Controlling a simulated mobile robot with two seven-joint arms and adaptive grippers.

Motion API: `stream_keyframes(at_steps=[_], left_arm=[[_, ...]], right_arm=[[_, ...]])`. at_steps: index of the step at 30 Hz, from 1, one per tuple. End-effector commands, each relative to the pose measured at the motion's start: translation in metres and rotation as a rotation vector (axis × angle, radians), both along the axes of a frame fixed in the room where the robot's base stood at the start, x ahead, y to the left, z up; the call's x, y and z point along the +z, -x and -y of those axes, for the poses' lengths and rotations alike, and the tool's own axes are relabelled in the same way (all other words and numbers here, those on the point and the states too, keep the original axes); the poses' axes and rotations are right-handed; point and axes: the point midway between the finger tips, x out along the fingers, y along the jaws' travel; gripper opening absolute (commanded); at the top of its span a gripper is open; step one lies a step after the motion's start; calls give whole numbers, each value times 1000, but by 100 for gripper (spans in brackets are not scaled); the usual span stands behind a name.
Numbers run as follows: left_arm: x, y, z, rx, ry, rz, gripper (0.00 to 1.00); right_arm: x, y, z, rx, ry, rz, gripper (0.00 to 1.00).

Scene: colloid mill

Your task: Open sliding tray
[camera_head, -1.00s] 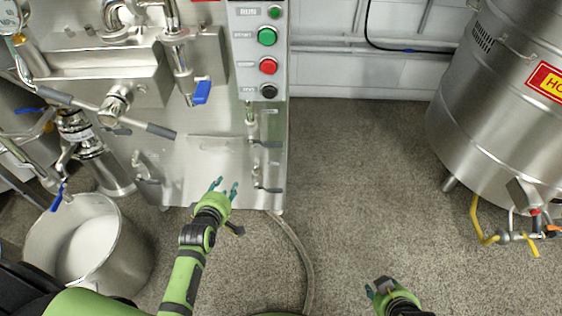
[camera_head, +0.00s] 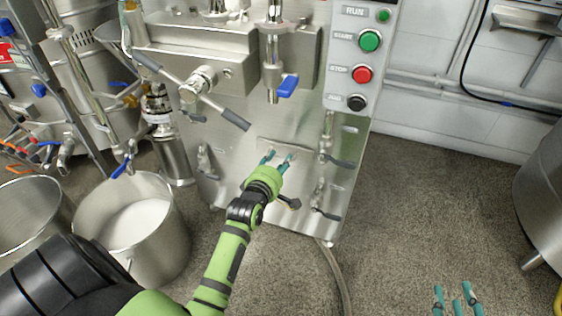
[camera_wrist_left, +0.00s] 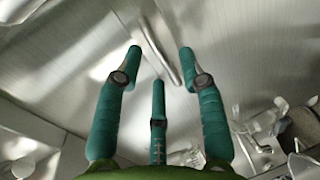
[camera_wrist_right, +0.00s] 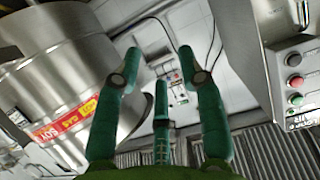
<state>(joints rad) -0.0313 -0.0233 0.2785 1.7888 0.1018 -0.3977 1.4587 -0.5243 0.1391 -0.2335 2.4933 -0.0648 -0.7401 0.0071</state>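The sliding tray seems to be the thin metal lip (camera_head: 285,146) across the middle of the steel machine's front panel. A raised metal strip (camera_wrist_left: 165,55), probably the same lip, shows ahead in the left wrist view. The panel is close to flat there, so I see no gap at the lip. My left gripper (camera_head: 279,158) is open and empty, its fingertips just below and in front of the lip; contact cannot be told. Its spread fingers also show in the left wrist view (camera_wrist_left: 160,65). My right gripper (camera_head: 456,293) is open and empty at the bottom right, away from the machine.
A blue-handled spout (camera_head: 288,86) and a control box (camera_head: 355,60) are above. A steel pot (camera_head: 165,235) stands at left.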

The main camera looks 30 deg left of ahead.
Motion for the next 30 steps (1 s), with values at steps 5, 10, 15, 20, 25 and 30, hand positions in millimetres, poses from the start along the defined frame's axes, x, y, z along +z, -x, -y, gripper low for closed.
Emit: stream_keyframes(at_steps=[5,10,15,20,25,30], left_arm=[[-4,-12,-2,-1,-1,0,40],[-5,-18,-4,-1,0,-1,40],[-5,-19,-4,-1,0,-1,40],[-4,-19,-4,-1,-1,-1,40],[-5,-19,-4,-1,-1,-1,0],[-5,-19,-4,-1,-1,-1,0]], right_arm=[[25,-8,-10,23,-33,141,40],[40,-10,-15,33,-50,213,40],[44,-10,-16,37,-55,232,40],[44,-10,-16,36,-55,231,40],[44,-10,-16,36,-55,230,40],[44,-10,-16,36,-55,230,40]])
